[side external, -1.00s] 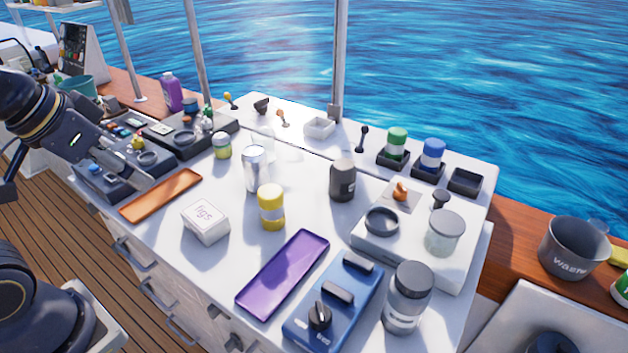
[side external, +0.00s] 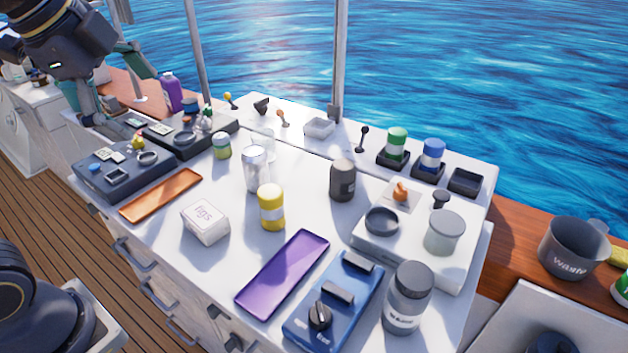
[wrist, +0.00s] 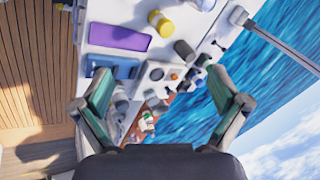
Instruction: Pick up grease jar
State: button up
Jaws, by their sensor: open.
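No jar carries a label that I can read as grease. In the side external view, a dark grey jar (side external: 342,180) stands mid-counter and a yellow jar (side external: 271,207) stands left of it. A larger grey jar with a pale label (side external: 408,298) stands at the front right. A small green-and-yellow jar (side external: 221,146) stands at the back left. My gripper (side external: 122,102) is at the upper left, open and empty, apart from all of them. In the wrist view, my gripper (wrist: 162,104) has its fingers spread wide, with the yellow jar (wrist: 161,23) and dark jar (wrist: 184,50) beyond.
A purple tray (side external: 284,273), blue device (side external: 334,304), orange tray (side external: 161,195) and white box (side external: 205,221) lie on the counter. A grey waste bin (side external: 573,247) is at the right. Posts rise behind the counter.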

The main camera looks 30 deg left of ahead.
jog(key=w+d+r+m+g, duration=0.1)
jog(key=w+d+r+m, duration=0.4)
jog(key=w+d+m, duration=0.3)
jog(key=m+g, duration=0.4)
jog(key=m, duration=1.1)
send_over(419, 276)
notch_tip(419, 276, down, 18)
notch_tip(419, 276, down, 10)
jog(key=shift+f, duration=0.2)
jog(key=f, duration=0.5)
jog(key=shift+a+f, duration=0.25)
jog(key=shift+f, duration=0.1)
jog(key=shift+c, duration=0.2)
